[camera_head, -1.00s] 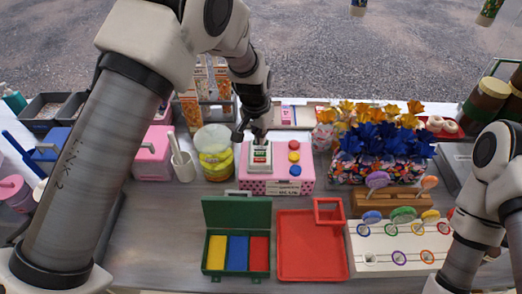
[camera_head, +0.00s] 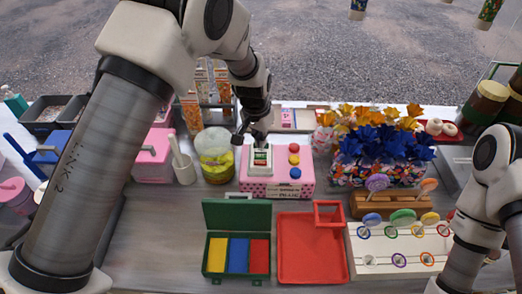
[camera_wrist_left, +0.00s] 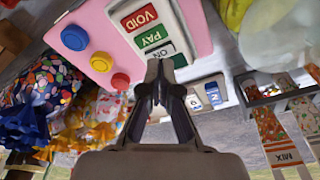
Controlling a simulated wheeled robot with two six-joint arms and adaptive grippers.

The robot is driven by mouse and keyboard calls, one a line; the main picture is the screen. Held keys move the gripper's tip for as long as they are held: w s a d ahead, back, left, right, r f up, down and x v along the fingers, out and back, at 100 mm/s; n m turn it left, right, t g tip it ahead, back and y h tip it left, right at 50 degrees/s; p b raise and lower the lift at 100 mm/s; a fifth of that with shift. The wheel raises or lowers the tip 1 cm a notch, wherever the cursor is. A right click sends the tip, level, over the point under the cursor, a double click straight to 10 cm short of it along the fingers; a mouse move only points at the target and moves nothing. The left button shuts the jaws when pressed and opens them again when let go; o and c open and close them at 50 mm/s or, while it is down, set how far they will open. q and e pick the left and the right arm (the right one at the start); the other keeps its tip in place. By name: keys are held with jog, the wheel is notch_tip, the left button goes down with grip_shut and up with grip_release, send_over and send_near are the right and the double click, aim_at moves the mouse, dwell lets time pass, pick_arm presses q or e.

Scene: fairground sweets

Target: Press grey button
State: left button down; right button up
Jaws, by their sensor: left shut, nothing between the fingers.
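The pink box (camera_head: 306,180) stands at mid table with a pale key panel (camera_head: 250,168) on its top. In the left wrist view the panel (camera_wrist_left: 117,18) carries a red VOID key (camera_wrist_left: 139,18), a green PAY key (camera_wrist_left: 149,37) and a pale grey key (camera_wrist_left: 160,52) with dark letters. My left gripper (camera_head: 260,143) is shut and empty, pointing down at the panel's far end. In the wrist view its fingertips (camera_wrist_left: 160,68) overlap the edge of the pale grey key; I cannot tell whether they touch it. My right gripper is out of view.
Blue, yellow and red round buttons sit beside the panel, such as the blue one (camera_head: 295,173). A yellow-filled jar (camera_head: 215,160) stands close left, flowers (camera_head: 380,145) to the right. A green case (camera_head: 237,215) and red tray (camera_head: 312,273) lie in front.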

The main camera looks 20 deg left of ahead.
aim_at(260, 150)
pick_arm(q)
jog(key=shift+f+b, duration=0.5)
jog(key=shift+f, duration=0.55)
dwell(0.4)
notch_tip(260, 150, up, 8)
jog(key=p, duration=0.6)
